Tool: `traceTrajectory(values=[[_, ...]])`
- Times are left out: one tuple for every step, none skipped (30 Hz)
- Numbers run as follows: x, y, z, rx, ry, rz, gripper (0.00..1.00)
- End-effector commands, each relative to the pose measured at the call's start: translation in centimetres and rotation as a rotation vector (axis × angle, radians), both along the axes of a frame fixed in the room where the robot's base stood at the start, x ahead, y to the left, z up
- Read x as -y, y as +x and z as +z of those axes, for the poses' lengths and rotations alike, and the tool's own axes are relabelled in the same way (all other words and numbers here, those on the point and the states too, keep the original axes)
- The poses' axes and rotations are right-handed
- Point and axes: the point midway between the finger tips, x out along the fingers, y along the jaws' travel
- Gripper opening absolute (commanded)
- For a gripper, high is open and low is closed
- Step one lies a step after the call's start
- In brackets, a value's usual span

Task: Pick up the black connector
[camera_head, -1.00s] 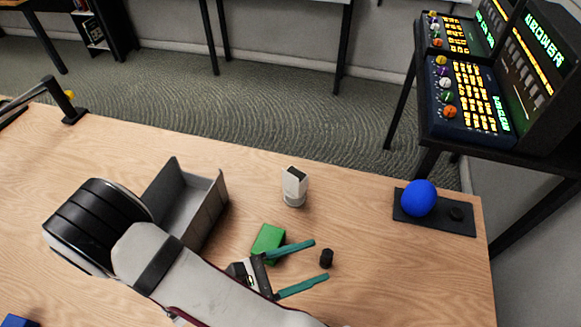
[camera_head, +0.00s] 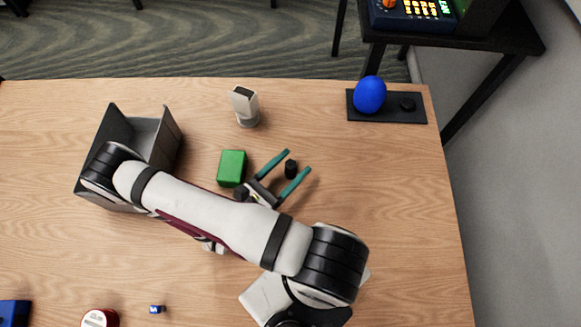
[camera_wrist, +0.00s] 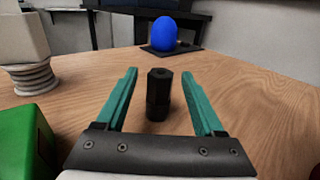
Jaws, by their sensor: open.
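The black connector (camera_head: 291,169) is a small dark cylinder standing upright on the wooden table. In the wrist view the connector (camera_wrist: 158,95) shows between and slightly beyond my two teal fingers, with a clear gap on each side. My gripper (camera_head: 288,164) is open, low over the table, with its fingertips on either side of the connector. In the wrist view my gripper (camera_wrist: 160,98) shows nothing held. I cannot tell exactly how far the fingertips reach past the connector.
A green block (camera_head: 231,168) lies just left of my gripper. A white device (camera_head: 244,105) stands behind it. A grey open box (camera_head: 172,143) is at left. The table right of the connector is clear.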

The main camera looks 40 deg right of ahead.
Motion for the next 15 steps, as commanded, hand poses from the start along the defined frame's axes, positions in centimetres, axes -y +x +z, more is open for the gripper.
traceTrajectory(values=[[0.07,0.01,0.00,0.000,0.000,0.000,0.70],[0.06,0.01,0.00,0.000,0.000,0.001,0.70],[0.04,0.02,0.00,0.000,0.000,0.001,0.70],[0.04,0.02,0.00,0.000,0.000,0.001,0.70],[0.03,0.02,0.00,0.000,0.000,0.001,0.70],[0.03,0.02,0.01,0.000,0.000,0.001,0.63],[0.02,0.01,0.01,0.000,0.000,0.001,0.57],[0.02,0.01,0.01,0.000,0.000,0.001,0.52],[0.02,0.01,0.01,0.000,0.000,0.001,0.45],[0.01,0.01,0.01,0.000,0.000,0.001,0.39],[0.01,0.01,0.01,0.000,0.000,0.001,0.34],[0.01,0.01,0.01,0.000,0.000,0.001,0.27],[0.01,0.01,0.01,0.000,0.000,0.001,0.21],[0.01,0.01,0.02,0.000,0.000,0.001,0.16],[0.00,0.01,0.01,0.000,0.000,0.001,0.09]])
